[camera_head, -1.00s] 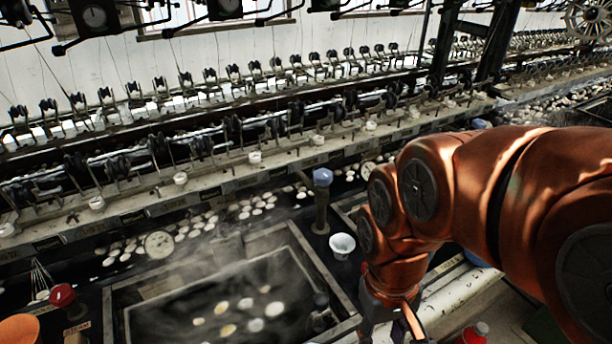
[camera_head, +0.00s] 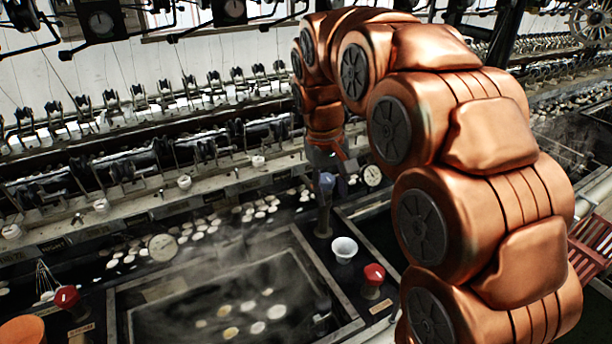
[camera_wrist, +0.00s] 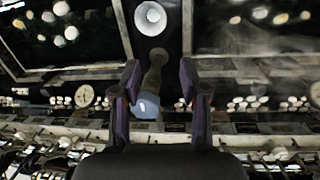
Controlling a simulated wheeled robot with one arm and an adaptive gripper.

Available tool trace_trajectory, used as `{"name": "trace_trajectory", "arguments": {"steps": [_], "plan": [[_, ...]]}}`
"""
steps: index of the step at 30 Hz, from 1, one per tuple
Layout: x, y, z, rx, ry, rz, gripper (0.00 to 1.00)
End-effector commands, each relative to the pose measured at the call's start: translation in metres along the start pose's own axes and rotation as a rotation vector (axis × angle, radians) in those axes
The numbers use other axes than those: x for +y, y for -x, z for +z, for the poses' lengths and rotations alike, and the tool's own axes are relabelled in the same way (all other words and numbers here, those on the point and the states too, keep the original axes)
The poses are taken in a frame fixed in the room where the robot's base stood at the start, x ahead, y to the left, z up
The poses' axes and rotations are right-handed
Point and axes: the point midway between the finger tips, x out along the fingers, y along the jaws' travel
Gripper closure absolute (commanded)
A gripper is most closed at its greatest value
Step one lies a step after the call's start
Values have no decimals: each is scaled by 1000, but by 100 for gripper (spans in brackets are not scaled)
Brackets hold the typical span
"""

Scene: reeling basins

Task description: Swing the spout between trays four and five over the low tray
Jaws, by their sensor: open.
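The spout's upright post, brownish with a blue cap (camera_head: 325,185), stands on the dark strip between two trays. My gripper (camera_head: 326,160) is at the cap, pointing down at it. In the wrist view the open fingers (camera_wrist: 158,78) are on either side of the blue cap (camera_wrist: 147,106), with visible gaps. The steaming left tray (camera_head: 118,315) holds pale cocoons. The other tray (camera_wrist: 118,30) shows in the wrist view; my arm mostly hides it in the head view. I cannot tell which way the spout points or which tray is low.
A white cup (camera_head: 344,249) stands in front of the post, and a red knob (camera_head: 374,274) is right of it. Another red knob (camera_head: 67,297) is at the left. Dial gauges (camera_head: 163,247) and the reeling rail (camera_head: 140,204) lie behind the trays.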

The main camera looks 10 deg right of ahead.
Motion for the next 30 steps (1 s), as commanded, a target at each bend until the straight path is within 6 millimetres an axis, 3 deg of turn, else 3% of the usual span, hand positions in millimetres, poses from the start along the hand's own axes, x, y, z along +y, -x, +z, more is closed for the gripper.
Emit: {"name": "trace_trajectory", "arguments": {"steps": [9,18,24,30], "plan": [[5,5,-79,30,32,36,57],[6,1,-141,54,54,68,57],[5,-2,-165,64,62,81,57],[5,-4,-172,66,64,86,57]]}}
